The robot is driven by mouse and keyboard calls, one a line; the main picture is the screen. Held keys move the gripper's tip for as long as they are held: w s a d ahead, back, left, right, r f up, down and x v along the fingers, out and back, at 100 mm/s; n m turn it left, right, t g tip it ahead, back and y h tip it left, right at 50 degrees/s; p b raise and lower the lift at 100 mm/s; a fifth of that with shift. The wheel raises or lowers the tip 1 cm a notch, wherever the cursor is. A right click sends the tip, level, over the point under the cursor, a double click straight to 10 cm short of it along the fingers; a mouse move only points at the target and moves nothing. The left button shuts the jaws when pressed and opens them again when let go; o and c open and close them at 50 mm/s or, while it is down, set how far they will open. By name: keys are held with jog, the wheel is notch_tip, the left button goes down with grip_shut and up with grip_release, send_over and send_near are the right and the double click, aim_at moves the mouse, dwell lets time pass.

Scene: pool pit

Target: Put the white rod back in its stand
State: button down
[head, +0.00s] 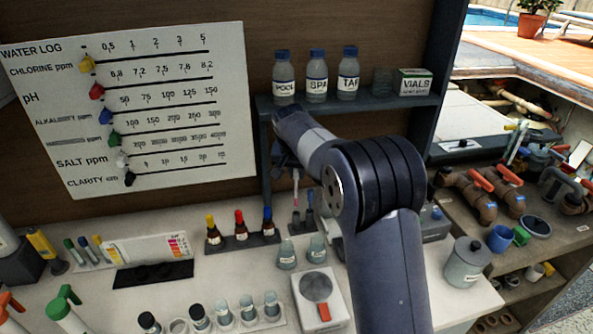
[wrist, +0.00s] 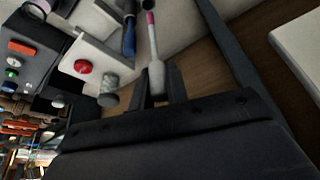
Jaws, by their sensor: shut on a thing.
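The white rod (wrist: 156,72) has a pink band near its far end and is held between the two fingers of my gripper (wrist: 160,88). In the head view the rod (head: 295,182) hangs roughly upright below my gripper (head: 284,156). My forearm hides part of the area right of the stand.
A rack of dropper bottles (head: 240,238) stands left of the stand, with glass beakers (head: 287,254) in front. A shelf (head: 350,102) with bottles is close above my gripper. A device with a red button (wrist: 82,67) shows in the wrist view.

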aim_at(296, 191)
jog(key=shift+f+b, duration=0.3)
jog(key=shift+f, duration=0.5)
jog(key=shift+f+b, duration=0.55)
jog(key=shift+f, duration=0.4)
jog(key=shift+f+b, duration=1.45)
jog(key=shift+f, duration=0.65)
jog(key=shift+f+b, duration=0.35)
jog(key=shift+f, duration=0.2)
jog(key=c, duration=1.3)
grip_release()
jog(key=shift+r, duration=0.1)
